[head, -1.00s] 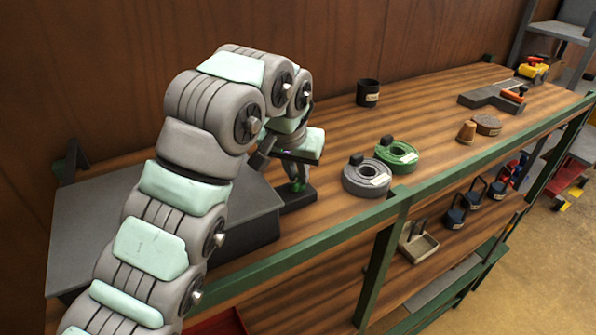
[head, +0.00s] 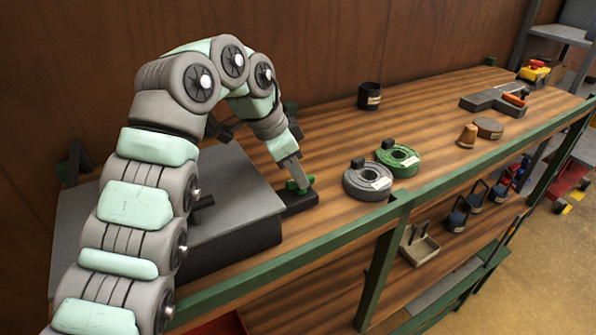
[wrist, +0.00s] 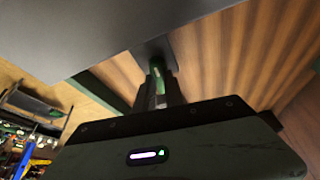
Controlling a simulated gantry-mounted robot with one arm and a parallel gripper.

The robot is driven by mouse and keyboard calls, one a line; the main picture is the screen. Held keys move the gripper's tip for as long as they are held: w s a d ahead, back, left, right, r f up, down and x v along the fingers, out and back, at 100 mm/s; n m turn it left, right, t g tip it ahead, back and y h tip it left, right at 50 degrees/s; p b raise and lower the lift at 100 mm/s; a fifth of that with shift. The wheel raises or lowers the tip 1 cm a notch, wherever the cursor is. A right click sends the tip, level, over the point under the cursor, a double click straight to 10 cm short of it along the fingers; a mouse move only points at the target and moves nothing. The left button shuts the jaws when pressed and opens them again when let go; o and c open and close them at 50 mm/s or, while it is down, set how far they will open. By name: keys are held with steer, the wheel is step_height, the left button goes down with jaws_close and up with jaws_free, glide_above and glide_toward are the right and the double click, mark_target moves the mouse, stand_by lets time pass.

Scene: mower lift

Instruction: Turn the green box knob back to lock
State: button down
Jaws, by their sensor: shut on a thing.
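The green knob (head: 299,185) sits on a small dark box (head: 303,200) at the right side of the large grey box, on the wooden bench. My gripper (head: 297,178) comes down on the knob from above, tilted, with its fingers shut on it. In the wrist view the green knob (wrist: 158,78) shows between the two dark fingers of my gripper (wrist: 159,85). The fingers hide part of the knob, and I cannot tell its exact turn angle.
The large grey box (head: 235,190) stands close on the left of the knob. A grey ring-shaped spool (head: 360,182) and a green one (head: 400,162) lie to the right. A black cup (head: 369,96) stands farther back. The bench's green front rail (head: 345,232) runs nearby.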

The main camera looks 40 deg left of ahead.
steer(key=m+p, duration=0.1)
steer(key=m+h+p, duration=0.1)
steer(key=m, duration=0.1)
steer(key=m+g+p, duration=0.1)
steer(key=shift+w+r, duration=0.1)
steer(key=shift+r, duration=0.15)
steer(key=shift+m+g+h+p, duration=0.3)
steer(key=shift+m+h+p, duration=0.1)
steer(key=shift+m+p, duration=0.5)
steer(key=shift+a+f+m+p, duration=0.1)
steer(key=shift+f+m+p, duration=0.05)
steer(key=shift+m+p, duration=0.6)
steer(key=shift+f, duration=0.1)
steer(key=c, duration=1.4)
jaws_free()
steer(key=shift+c, duration=0.2)
steer(key=shift+a+f, duration=0.1)
